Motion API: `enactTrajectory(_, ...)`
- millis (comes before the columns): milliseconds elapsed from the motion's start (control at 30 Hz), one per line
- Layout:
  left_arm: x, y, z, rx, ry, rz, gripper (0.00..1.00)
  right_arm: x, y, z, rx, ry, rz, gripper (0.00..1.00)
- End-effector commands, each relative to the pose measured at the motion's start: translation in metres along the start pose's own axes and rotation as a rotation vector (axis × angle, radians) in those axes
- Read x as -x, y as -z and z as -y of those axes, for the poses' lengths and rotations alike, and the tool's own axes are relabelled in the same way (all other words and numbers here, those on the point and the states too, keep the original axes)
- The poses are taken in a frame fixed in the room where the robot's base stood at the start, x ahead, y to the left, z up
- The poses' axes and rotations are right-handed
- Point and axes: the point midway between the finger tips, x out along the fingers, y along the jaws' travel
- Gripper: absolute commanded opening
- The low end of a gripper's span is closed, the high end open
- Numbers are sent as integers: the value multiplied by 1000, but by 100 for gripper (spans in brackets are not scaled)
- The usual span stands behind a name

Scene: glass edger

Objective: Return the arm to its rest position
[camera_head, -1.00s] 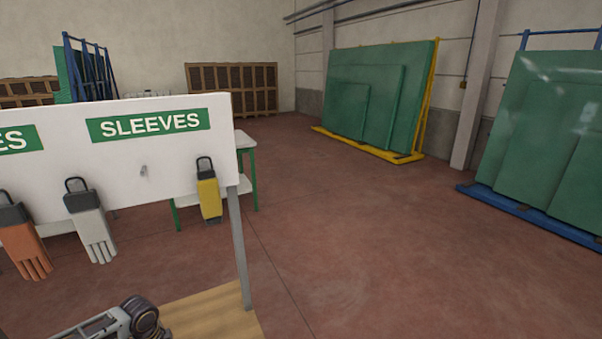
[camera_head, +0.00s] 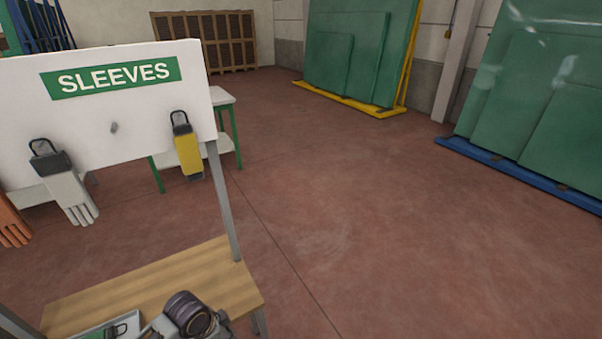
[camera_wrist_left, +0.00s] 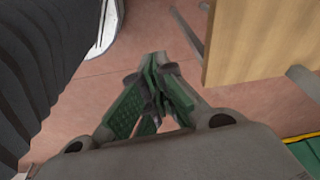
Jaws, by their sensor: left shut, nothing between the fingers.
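My left gripper (camera_wrist_left: 154,85) shows in the left wrist view. Its green-padded fingers meet and hold nothing. It hangs over red floor beside a wooden bench top (camera_wrist_left: 265,40). In the head view, a grey and black part, which looks like one of my arm's links, shows at the bottom edge in front of the wooden bench (camera_head: 150,285). The gripper fingers cannot be made out there. My right gripper is not in view.
A white SLEEVES board (camera_head: 120,140) stands over the bench on a grey post (camera_head: 223,205). A yellow sleeve (camera_head: 188,155) and a grey glove (camera_head: 68,195) hang from it. A tray (camera_head: 85,333) lies on the bench's front. Open floor (camera_head: 380,230) spreads to the right.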

Motion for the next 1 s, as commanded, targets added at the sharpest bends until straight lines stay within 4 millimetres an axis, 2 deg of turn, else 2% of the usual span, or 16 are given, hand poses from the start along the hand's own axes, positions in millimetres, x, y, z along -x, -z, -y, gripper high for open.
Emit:
enactTrajectory(100, 9, 8, -14, 61, 12, -26, 0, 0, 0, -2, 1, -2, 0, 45)
enactTrajectory(400, 35, 13, -32, 248, 66, -68, 0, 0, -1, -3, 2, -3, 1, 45)
enactTrajectory(700, 64, -1, -37, 459, 128, -79, 0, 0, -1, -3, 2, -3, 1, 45)
enactTrajectory(1000, 79, -15, -36, 583, 167, -74, 0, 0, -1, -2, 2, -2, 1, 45)
